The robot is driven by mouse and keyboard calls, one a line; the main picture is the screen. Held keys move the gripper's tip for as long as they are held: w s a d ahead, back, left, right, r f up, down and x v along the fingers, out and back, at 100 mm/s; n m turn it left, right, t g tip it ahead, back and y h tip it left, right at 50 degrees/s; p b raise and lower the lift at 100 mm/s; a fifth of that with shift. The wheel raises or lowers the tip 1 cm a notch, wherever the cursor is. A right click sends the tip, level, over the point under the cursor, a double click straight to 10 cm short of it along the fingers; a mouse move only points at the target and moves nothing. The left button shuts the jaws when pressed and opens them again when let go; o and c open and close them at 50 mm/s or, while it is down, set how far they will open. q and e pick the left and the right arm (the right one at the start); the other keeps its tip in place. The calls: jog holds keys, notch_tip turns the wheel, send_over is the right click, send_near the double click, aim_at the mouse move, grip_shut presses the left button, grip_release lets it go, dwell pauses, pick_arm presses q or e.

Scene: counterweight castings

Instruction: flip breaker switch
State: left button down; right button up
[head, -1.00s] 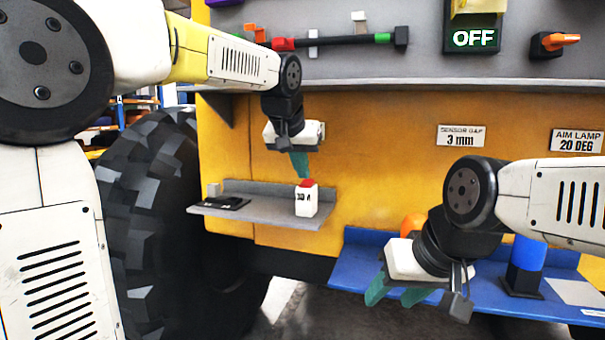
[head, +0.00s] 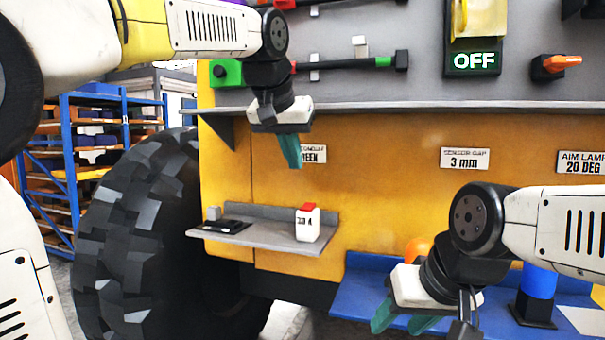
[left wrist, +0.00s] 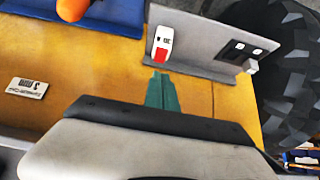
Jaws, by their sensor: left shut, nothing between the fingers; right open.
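A breaker switch is not clearly identifiable. A panel device with a yellow part (head: 473,18) sits above a dark display reading OFF (head: 474,62) at the top right of the head view. My left gripper (head: 291,151) is shut and empty, in front of the yellow wall, above the small grey shelf and left of the OFF display. Its green fingers (left wrist: 162,92) show together in the left wrist view. My right gripper (head: 403,322) is open and empty, low over the blue shelf.
The grey shelf (head: 262,234) holds a white container with a red cap (head: 307,223) and a flat black item (head: 224,226). The blue shelf (head: 362,285) holds an orange ball (head: 416,250) and a blue cylinder (head: 539,282). An orange-handled knob (head: 562,62) is at right. A large tyre (head: 135,240) stands left.

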pick_arm(q)
jog(key=shift+s+a+r, duration=0.2)
jog(key=shift+s+r, duration=0.25)
jog(key=shift+s, duration=0.1)
jog(key=shift+s+a+r, duration=0.15)
jog(key=shift+s+r, duration=0.3)
jog(key=shift+s, duration=0.1)
jog(key=s+a+f+n, duration=0.1)
jog(key=s+a+f, duration=0.2)
jog(key=s+f, duration=0.2)
jog(key=s+a+f+n, duration=0.1)
jog(key=s+a+f, duration=0.3)
jog(key=f, duration=0.8)
jog(key=s+a+f+n+g, duration=0.1)
jog(key=s+a+f, duration=0.2)
jog(key=s+f, duration=0.4)
jog(key=shift+s+a+f, duration=0.15)
jog(key=shift+a+f, duration=0.1)
jog(key=shift+f, duration=0.5)
